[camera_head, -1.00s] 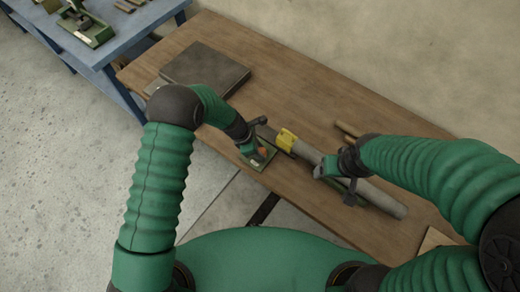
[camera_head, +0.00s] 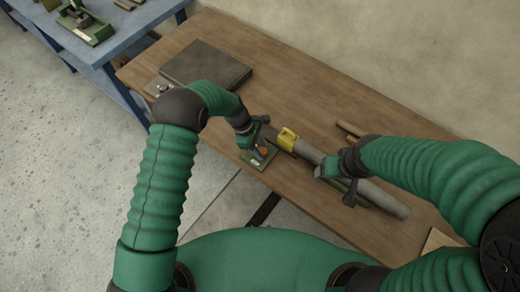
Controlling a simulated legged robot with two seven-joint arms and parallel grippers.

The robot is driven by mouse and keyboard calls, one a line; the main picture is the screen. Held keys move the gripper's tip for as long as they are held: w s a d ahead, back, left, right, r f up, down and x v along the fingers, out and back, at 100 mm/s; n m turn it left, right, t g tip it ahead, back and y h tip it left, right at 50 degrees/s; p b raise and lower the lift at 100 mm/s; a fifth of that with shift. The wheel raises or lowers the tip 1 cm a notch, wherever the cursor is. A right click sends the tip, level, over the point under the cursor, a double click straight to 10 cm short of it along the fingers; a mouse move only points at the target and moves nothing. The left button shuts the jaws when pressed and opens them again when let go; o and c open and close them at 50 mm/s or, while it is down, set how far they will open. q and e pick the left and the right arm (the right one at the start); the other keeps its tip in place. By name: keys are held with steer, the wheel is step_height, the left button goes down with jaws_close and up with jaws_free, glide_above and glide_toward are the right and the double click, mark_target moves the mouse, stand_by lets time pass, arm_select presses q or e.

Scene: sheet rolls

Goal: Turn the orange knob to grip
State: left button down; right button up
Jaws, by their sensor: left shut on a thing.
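The orange knob (camera_head: 263,151) sits on a small green base (camera_head: 256,161) near the table's front edge, with a small pale label beside it. My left gripper (camera_head: 257,146) reaches down to the knob from the upper left and is shut on it; its fingers partly hide the contact. A grey sheet roll (camera_head: 386,199) lies slantwise to the right, with a yellow clamp-like piece (camera_head: 287,138) at its upper left end. My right gripper (camera_head: 337,178) is at the roll's middle; its jaws are too small and dark to tell open from shut.
A dark flat slab (camera_head: 207,66) lies on the wooden table (camera_head: 300,90) at the upper left. Thin brown sticks (camera_head: 350,130) lie behind the roll. A blue bench (camera_head: 118,45) stands at the upper left. The table's back middle is clear.

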arm_select(q)
steer(key=m, duration=0.1)
steer(key=m+g+b, duration=0.1)
steer(key=m+b, duration=0.1)
steer(key=shift+w+d+f+m+y, duration=0.1)
steer(key=shift+w+d+m+y, duration=0.2)
steer(key=shift+m, duration=0.1)
steer(key=m+g+y+b, duration=0.1)
steer(key=m+b, duration=0.1)
steer(key=m, duration=0.1)
steer(key=shift+m, duration=0.3)
steer(key=m+g+b, duration=0.1)
steer(key=m, duration=0.1)
steer(key=shift+d+m+y, duration=0.1)
steer(key=shift+m+y, duration=0.2)
steer(key=shift+y, duration=0.1)
steer(key=shift+m+y+b, duration=0.6)
steer(key=shift+m+b, duration=0.3)
steer(key=shift+m, duration=0.5)
steer(key=c, duration=1)
jaws_free()
steer(key=shift+o, duration=0.2)
